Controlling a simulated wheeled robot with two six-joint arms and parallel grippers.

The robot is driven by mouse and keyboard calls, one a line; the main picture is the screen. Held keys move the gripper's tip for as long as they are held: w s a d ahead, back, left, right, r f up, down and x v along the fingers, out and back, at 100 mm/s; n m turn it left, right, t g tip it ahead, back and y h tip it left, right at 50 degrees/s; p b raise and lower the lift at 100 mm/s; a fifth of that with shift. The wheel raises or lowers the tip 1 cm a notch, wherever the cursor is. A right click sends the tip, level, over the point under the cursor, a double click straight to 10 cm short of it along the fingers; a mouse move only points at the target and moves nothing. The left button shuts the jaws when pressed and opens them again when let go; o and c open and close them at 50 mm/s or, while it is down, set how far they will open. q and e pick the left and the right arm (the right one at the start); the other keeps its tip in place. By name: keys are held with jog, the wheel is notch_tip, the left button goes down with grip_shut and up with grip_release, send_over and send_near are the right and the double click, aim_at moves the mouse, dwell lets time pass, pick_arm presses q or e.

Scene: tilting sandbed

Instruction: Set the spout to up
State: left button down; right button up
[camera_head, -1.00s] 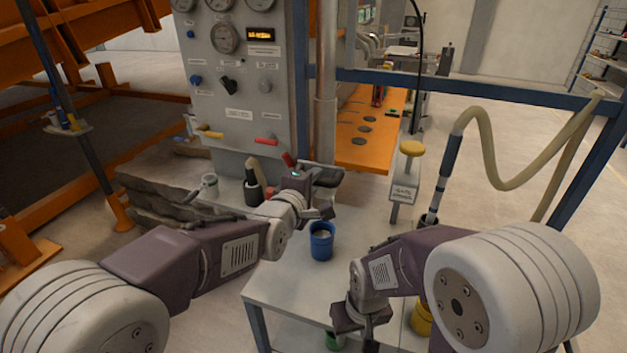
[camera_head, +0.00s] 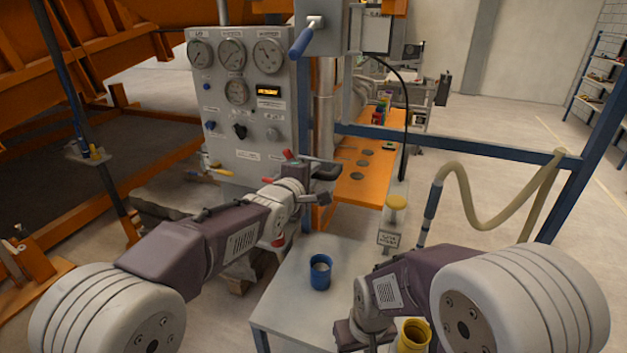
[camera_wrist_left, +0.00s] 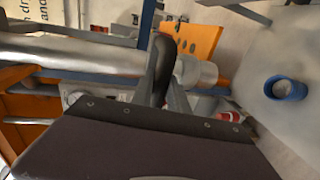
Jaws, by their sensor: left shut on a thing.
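My left gripper (camera_head: 318,190) is at the grey upright pipe (camera_head: 323,110), beside the gauge panel. In the left wrist view, its fingers (camera_wrist_left: 163,92) are shut on a dark, round-ended handle (camera_wrist_left: 161,58). The handle seems to belong to the spout; the fingers and arm hide where it joins. Behind it the grey pipe (camera_wrist_left: 65,52) and a short grey cylinder (camera_wrist_left: 196,72) show. My right gripper (camera_head: 362,335) is low at the bottom edge, mostly hidden by its own wrist, and I cannot tell its jaw state.
A blue cup (camera_head: 320,272) stands on the pale table (camera_head: 285,310). A yellow cup (camera_head: 413,336) is by my right gripper. The gauge panel (camera_head: 235,130) has levers near my left arm. A blue-handled lever (camera_head: 305,40) hangs above. A beige hose (camera_head: 490,215) loops at right.

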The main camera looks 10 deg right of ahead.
aim_at(319, 148)
pick_arm(q)
notch_tip(319, 148, up, 6)
jog(key=p, duration=0.3)
pick_arm(e)
notch_tip(319, 148, up, 5)
jog(key=shift+f, duration=0.15)
pick_arm(q)
jog(key=c, duration=1.3)
grip_release()
jog(key=shift+f, duration=0.2)
jog(key=shift+a, duration=0.1)
jog(key=shift+s+a, duration=0.15)
jog(key=shift+s, duration=0.15)
jog(key=b+v, duration=0.2)
jog(key=v, duration=0.6)
jog(key=shift+s+a, duration=0.15)
jog(key=shift+s, duration=0.05)
pick_arm(e)
notch_tip(319, 148, down, 2)
jog(key=shift+f, duration=0.15)
pick_arm(q)
jog(key=shift+w, duration=0.1)
